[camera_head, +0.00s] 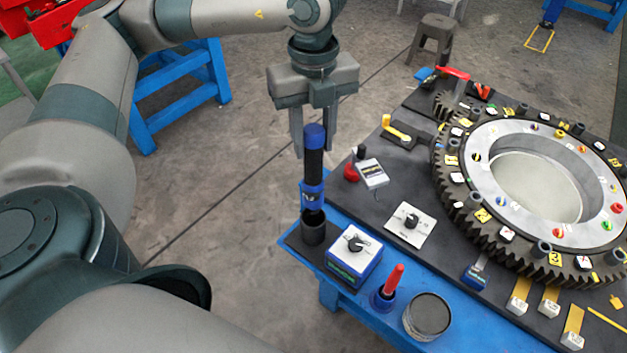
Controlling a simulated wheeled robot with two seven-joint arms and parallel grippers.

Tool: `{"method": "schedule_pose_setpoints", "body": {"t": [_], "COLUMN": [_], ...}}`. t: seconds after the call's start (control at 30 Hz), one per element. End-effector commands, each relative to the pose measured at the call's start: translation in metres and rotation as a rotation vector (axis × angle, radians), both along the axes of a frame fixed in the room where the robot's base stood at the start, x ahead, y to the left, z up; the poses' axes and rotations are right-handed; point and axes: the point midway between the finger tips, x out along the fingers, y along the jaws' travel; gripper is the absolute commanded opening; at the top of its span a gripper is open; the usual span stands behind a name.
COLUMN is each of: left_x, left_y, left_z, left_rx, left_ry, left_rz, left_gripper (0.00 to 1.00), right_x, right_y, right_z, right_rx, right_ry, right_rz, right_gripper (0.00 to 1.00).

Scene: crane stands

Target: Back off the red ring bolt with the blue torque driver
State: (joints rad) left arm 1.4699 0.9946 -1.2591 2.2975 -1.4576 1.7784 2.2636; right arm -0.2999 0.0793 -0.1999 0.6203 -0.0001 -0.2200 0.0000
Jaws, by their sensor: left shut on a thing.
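The blue torque driver (313,170), with a blue cap, black grip and blue collar, stands upright at the near left corner of the bench. Its lower end is at a dark round holder (313,228). My left gripper (314,148) points down and is shut on the driver's upper part. The large toothed gear ring (485,165) lies to the right, with small coloured bolts around its grey face. A red bolt (617,207) sits on its right side, and another reddish one (582,149) at its far side. My right gripper is not in view.
A blue box with a dial (354,255), a red-handled tool (391,282) and a round tin (427,316) stand along the near edge. A white dial plate (410,224) and a grey device (372,173) lie between driver and gear. A stool (432,40) stands behind.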

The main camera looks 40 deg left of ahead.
Motion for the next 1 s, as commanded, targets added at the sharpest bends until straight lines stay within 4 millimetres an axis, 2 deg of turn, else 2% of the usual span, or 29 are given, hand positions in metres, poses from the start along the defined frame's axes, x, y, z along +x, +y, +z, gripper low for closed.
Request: {"method": "schedule_pose_setpoints", "body": {"t": [0.6, 1.0], "left_x": [0.001, 0.001], "left_y": [0.0, 0.0], "left_z": [0.024, 0.027], "left_rx": [-0.001, -0.001], "left_ry": [-0.003, -0.003], "left_rz": [0.0, 0.0], "left_gripper": [0.0, 0.0], "right_x": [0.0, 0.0], "right_y": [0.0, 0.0], "right_z": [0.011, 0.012], "right_rx": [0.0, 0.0], "right_ry": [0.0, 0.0], "right_rz": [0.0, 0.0], "right_gripper": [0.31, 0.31]}}
